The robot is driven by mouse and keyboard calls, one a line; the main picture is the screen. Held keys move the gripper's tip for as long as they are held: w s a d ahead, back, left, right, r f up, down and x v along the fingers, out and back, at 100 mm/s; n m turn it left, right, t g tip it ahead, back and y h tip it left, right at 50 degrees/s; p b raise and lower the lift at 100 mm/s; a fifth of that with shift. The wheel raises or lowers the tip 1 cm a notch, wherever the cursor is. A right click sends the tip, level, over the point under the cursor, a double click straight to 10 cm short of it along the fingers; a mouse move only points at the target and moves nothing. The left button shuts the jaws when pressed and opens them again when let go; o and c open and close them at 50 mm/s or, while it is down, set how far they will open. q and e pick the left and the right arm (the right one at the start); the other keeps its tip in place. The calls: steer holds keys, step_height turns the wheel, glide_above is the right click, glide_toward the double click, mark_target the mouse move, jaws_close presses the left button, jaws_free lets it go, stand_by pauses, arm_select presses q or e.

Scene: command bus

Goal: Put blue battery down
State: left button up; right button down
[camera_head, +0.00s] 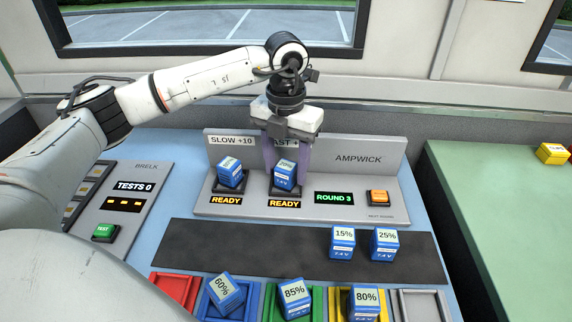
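My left gripper (286,158) points down over the FAST slot (284,190) of the AMPWICK charger (357,160). Its purple fingers stand on either side of a blue battery (285,177). The battery is low at the slot and slightly tilted. I cannot tell whether the fingers press on it or whether it rests fully in the slot. Another blue battery (230,174) sits in the SLOW slot. Both slot displays read READY. My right gripper is not in view.
Blue batteries marked 15% (343,243) and 25% (384,244) stand on the dark strip (260,243). Batteries marked 60% (222,294), 85% (295,298) and 80% (365,303) are in coloured trays. The red tray (174,290) and grey tray (421,303) look empty.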

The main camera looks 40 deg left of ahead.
mark_target(286, 165)
arm_select(q)
step_height(286, 165, up, 12)
steer(key=shift+r, duration=0.15)
stand_by(0.5)
stand_by(0.4)
